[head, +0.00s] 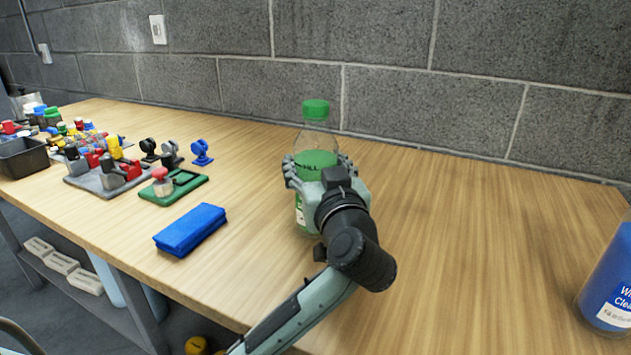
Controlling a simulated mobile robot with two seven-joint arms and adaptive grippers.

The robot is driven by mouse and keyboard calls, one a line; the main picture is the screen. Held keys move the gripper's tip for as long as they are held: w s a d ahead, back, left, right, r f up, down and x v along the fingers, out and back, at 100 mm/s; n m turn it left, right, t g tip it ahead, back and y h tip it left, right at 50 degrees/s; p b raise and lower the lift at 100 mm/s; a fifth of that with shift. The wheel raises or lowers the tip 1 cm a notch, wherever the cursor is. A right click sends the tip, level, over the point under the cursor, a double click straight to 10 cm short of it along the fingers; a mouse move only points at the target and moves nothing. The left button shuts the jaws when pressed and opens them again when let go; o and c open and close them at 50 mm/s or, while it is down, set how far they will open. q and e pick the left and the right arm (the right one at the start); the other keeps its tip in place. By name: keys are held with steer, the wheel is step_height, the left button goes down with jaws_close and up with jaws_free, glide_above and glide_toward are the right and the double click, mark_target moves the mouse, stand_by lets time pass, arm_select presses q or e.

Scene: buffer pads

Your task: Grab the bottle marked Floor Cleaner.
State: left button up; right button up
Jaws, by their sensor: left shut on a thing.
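A clear bottle with a green cap (316,124) and a green label stands upright on the wooden table, in the middle of the head view. Only part of its label lettering shows, and I cannot read a full name on it. My left gripper (319,180) is shut on this bottle from the front, with its fingers around both sides. The gripper hides most of the bottle's lower half. My right gripper is not in view. A second bottle, blue (607,285), stands at the right edge, cut off by the frame; its white lettering begins "Wi" and "Clea".
A blue block-like pad (190,230) lies left of my arm. A green tray (186,190) and a grey fixture (88,180) with colourful parts stand farther left, by a dark bin (22,160). The table is clear between the two bottles. A block wall stands behind.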

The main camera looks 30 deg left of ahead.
arm_select(q)
steer(key=shift+r, duration=0.1)
steer(key=c, duration=0.9)
